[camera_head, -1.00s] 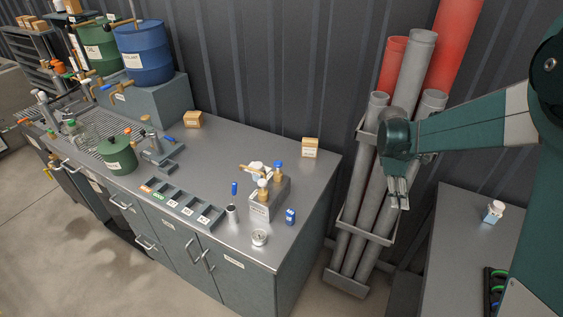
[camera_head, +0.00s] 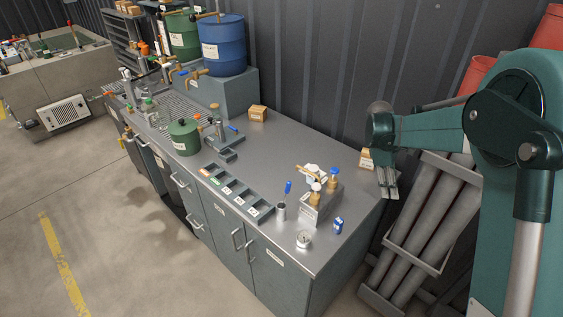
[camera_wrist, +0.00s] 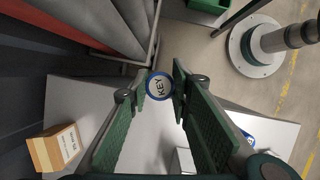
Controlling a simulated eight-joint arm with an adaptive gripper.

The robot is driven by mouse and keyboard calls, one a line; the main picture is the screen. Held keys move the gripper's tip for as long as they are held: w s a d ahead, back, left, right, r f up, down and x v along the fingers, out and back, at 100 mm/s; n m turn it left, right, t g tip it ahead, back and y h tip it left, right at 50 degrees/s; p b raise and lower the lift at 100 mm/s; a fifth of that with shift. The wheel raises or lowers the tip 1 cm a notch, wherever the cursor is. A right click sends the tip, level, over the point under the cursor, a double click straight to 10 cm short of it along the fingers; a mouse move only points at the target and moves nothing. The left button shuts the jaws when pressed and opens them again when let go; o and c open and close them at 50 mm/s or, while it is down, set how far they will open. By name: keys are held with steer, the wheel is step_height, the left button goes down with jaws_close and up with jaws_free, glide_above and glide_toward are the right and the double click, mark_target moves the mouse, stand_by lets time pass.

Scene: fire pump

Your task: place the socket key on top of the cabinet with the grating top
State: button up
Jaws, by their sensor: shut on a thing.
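My gripper (camera_head: 388,184) is at the right in the head view, beside the right end of the long counter and in front of the pipe rack. In the wrist view my gripper (camera_wrist: 162,84) is shut on the socket key (camera_wrist: 159,87), a round blue-rimmed white disc marked KEY between the fingertips. The rest of the key is hidden, and I cannot make it out in the head view. The grating top (camera_head: 190,106) is at the far left part of the counter, above grey-green cabinet fronts, well away from my gripper.
A green pot (camera_head: 184,138), a row of small trays (camera_head: 238,190), a valve block (camera_head: 318,205) and a gauge (camera_head: 304,239) stand on the counter. Blue (camera_head: 221,45) and green drums stand behind. A carton (camera_wrist: 54,147) is near my gripper. The floor in front is open.

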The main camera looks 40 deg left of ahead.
steer(key=a+r+n+t+p, duration=0.1)
steer(key=a+n, duration=0.3)
steer(key=a, duration=1.2)
steer(key=shift+a+t+p, duration=0.3)
steer(key=shift+p, duration=0.1)
steer(key=shift+s+r, duration=0.1)
steer(key=shift+f, duration=3.1)
steer(key=shift+f, duration=0.1)
steer(key=shift+f, duration=1.8)
steer(key=shift+f, duration=0.15)
steer(key=o, duration=0.5)
steer(key=shift+o, duration=0.6)
